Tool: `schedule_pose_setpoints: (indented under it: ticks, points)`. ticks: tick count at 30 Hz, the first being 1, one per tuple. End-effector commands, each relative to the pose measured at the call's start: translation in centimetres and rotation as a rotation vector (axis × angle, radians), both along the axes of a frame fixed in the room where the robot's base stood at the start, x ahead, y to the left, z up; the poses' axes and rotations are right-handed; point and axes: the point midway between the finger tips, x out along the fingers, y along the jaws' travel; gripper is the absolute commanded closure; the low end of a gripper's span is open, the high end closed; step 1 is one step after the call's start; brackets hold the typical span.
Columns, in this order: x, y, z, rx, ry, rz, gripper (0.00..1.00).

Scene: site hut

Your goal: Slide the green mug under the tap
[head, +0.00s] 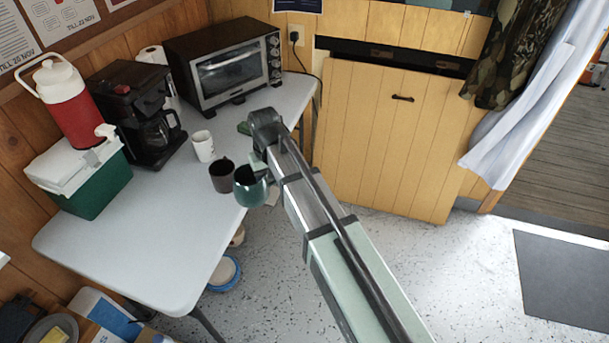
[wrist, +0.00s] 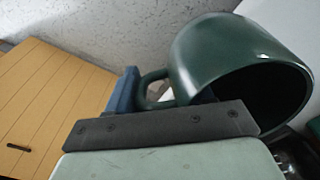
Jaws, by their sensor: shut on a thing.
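The green mug (head: 258,192) is at the right edge of the table in the head view, and fills the upper right of the wrist view (wrist: 205,50). My gripper (wrist: 165,92) is shut on it at the handle side, with a blue finger beside the handle. In the head view my arm hides most of the fingers. I cannot tell whether the mug touches the table or hangs at its edge. The tap (head: 105,131) is a white spout by the red jug (head: 68,103), which stands on the green and white cooler (head: 95,190) at the far left.
A dark brown mug (head: 222,178) stands just left of the green mug, with a white mug (head: 203,147) behind it. A coffee maker (head: 125,100) and toaster oven (head: 228,72) stand at the back. The table's (head: 165,235) front left is clear.

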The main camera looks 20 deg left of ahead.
Motion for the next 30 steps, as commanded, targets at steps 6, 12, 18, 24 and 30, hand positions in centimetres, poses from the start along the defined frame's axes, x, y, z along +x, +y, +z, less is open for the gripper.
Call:
schedule_pose_setpoints:
  ticks: [6, 12, 18, 24, 30]
  points:
    - [-3.4, 7.4, -0.7, -0.001, 0.001, 0.085, 0.90]
    - [-6.6, 14.5, -1.5, -0.001, 0.000, 0.130, 0.90]
    - [-8.6, 22.2, -2.4, -0.002, 0.000, 0.067, 0.90]
    - [-7.4, 26.3, -2.7, -0.002, -0.001, -0.191, 0.90]
    - [-7.0, 26.9, -2.7, -0.003, -0.001, -0.394, 0.90]
